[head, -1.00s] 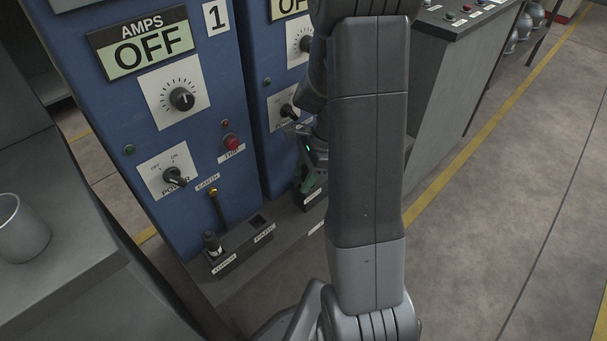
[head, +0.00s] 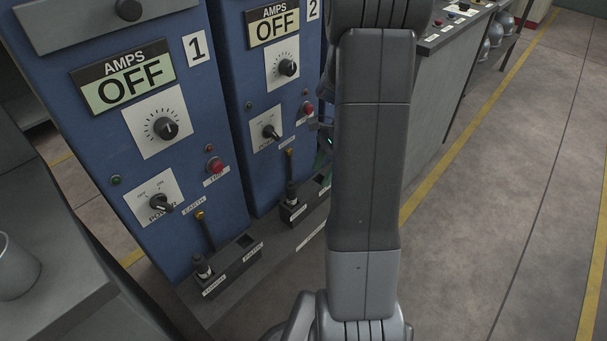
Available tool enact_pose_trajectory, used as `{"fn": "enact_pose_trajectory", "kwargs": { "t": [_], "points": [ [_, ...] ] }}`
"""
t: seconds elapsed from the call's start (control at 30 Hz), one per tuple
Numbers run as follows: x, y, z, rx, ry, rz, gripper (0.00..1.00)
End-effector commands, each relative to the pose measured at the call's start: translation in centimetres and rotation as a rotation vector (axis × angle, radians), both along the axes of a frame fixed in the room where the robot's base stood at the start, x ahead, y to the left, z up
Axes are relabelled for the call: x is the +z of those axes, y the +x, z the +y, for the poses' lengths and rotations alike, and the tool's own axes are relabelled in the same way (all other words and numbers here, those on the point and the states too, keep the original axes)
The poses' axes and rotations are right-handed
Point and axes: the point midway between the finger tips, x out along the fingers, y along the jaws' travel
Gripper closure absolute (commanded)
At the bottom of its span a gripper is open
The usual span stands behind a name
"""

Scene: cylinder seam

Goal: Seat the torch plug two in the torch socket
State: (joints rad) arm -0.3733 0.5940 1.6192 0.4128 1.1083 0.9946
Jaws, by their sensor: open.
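Torch plug two (head: 291,194), as I take it, is the dark plug at the foot of blue cabinet 2. It stands roughly upright at the left end of the low dark socket block (head: 303,211), with a dark lead above it. I cannot tell how deep it sits. The block's right end is partly behind my arm, and its labels are too small to read, so I cannot tell which hole is the torch socket. My gripper (head: 325,147) is open, to the right of the plug and apart from it, mostly hidden by my arm. A green part shows at its edge.
Blue cabinet 1 (head: 190,130) stands left of cabinet 2 (head: 240,100); both displays read OFF. Cabinet 1 has a similar plug (head: 201,267) and block (head: 235,268). A grey bench (head: 60,270) with a mug (head: 15,268) is at lower left. Open floor (head: 490,200) lies right.

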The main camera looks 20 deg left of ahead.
Motion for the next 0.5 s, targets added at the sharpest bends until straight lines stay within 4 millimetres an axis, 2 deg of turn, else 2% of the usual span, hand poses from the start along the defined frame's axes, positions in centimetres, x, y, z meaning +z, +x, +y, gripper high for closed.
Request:
{"fn": "enact_pose_trajectory", "kwargs": {
  "t": [0.2, 0.5],
  "points": [
    [0.0, 2.1, -2.4, -0.003, 0.001, 0.001, 0.54],
    [0.0, 2.7, -3.0, 0.001, 0.000, 0.000, 0.54]
  ]
}}
